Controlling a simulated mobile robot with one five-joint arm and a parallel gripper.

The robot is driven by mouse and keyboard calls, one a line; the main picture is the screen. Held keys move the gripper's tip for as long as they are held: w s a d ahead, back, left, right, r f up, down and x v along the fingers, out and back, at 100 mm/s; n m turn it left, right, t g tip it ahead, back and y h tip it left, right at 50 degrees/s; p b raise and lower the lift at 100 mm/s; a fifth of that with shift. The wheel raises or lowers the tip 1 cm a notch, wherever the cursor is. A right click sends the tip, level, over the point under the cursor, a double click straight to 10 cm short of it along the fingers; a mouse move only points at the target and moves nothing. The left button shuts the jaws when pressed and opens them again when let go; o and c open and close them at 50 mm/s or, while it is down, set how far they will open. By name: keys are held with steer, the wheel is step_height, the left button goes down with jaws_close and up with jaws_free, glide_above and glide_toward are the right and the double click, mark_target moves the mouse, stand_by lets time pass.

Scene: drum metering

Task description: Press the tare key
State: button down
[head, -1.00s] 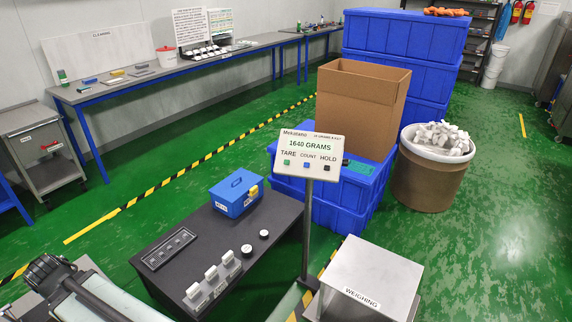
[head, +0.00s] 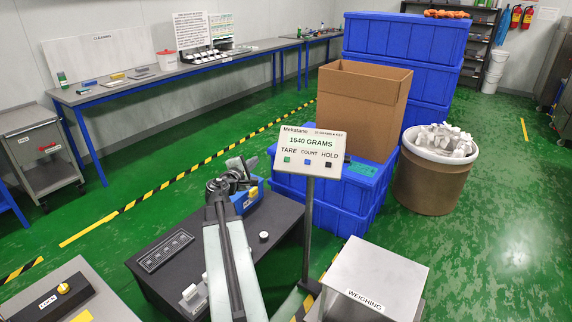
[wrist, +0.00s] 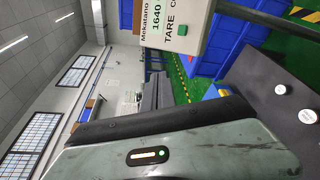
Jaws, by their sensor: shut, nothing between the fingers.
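The scale's display panel (head: 311,150) stands on a post and reads 1640 GRAMS. Its green tare key (head: 287,160) sits below the word TARE, left of the blue count key (head: 307,162) and the dark hold key (head: 328,164). In the wrist view the panel (wrist: 172,20) appears sideways at the top, with the green tare key (wrist: 182,30) in sight. My gripper (head: 241,164) is shut and empty, left of the panel and apart from the key. It hides part of the blue box behind it. The steel weighing platform (head: 375,270) is bare.
A dark control bench (head: 275,222) with knobs and switches stands below my arm. Blue crates (head: 330,205) with an open cardboard box (head: 362,105) stand behind the panel. A drum of white parts (head: 437,180) is to the right.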

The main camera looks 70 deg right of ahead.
mark_target(284, 159)
steer(key=s+d+r+n+h, duration=0.1)
steer(key=s+d+r+n, duration=0.1)
steer(key=s+d, duration=0.3)
steer(key=s+n, duration=0.1)
steer(key=s, duration=0.2)
steer(key=shift+d+r+h+b, duration=0.2)
steer(key=shift+d+h+b, duration=0.15)
steer(key=shift+d+h, duration=0.05)
steer(key=shift+w+d+f+b, duration=0.15)
steer(key=shift+d+f+b, duration=1.4)
steer(key=shift+f, duration=0.05)
steer(key=shift+w+d+f+b, duration=0.15)
steer(key=shift+d+f+b, duration=1.4)
steer(key=shift+d+f+b, duration=0.3)
